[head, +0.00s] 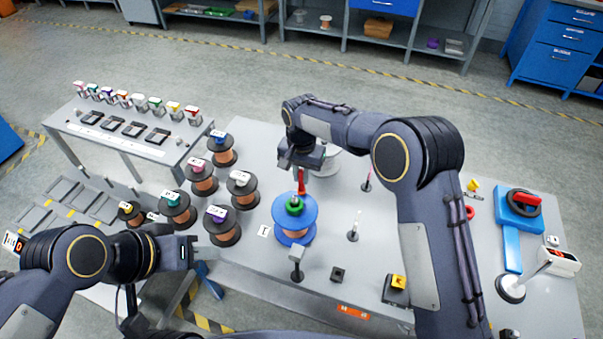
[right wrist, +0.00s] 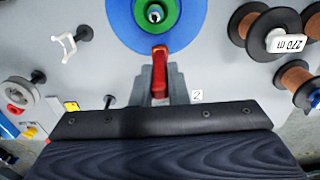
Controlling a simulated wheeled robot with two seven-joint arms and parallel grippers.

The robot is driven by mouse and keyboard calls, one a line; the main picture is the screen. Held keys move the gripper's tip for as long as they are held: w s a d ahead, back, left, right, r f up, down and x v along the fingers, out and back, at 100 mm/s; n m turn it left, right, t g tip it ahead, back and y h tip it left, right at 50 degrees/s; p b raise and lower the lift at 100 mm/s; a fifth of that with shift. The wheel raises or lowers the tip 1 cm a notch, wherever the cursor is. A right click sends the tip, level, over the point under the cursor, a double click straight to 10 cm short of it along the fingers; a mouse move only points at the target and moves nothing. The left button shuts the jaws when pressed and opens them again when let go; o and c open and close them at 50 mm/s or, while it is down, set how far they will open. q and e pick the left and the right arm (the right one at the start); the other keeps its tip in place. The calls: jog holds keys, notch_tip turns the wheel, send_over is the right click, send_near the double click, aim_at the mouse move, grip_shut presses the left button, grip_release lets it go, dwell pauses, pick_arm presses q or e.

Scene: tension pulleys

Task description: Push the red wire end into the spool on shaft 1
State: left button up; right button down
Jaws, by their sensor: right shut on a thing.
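A blue-flanged spool (head: 283,208) with copper-coloured winding and a green hub (head: 294,206) sits on a shaft at the middle of the table. In the right wrist view the blue flange (right wrist: 125,22) is at the top, with the shaft tip (right wrist: 155,13) inside its green hub. My right gripper (head: 301,170) is shut on the red wire end (head: 301,183), which points down at the hub. My left gripper (head: 190,252) is left of the spool, apparently empty.
Several dark-flanged copper spools (head: 175,208) stand to the left. Thin posts (head: 353,232) rise from the table to the right. A grey post (head: 297,262) stands in front of the blue spool. A blue tool (head: 512,235) is at the far right.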

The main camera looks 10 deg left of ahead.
jog(key=c, duration=1.3)
grip_release()
jog(key=shift+c, duration=0.2)
jog(key=o, duration=0.3)
jog(key=shift+o, duration=0.2)
jog(key=shift+r, duration=0.1)
jog(key=shift+r+p, duration=1.55)
jog(key=shift+r, duration=0.75)
jog(key=shift+r+p, duration=0.5)
jog(key=shift+r, duration=0.6)
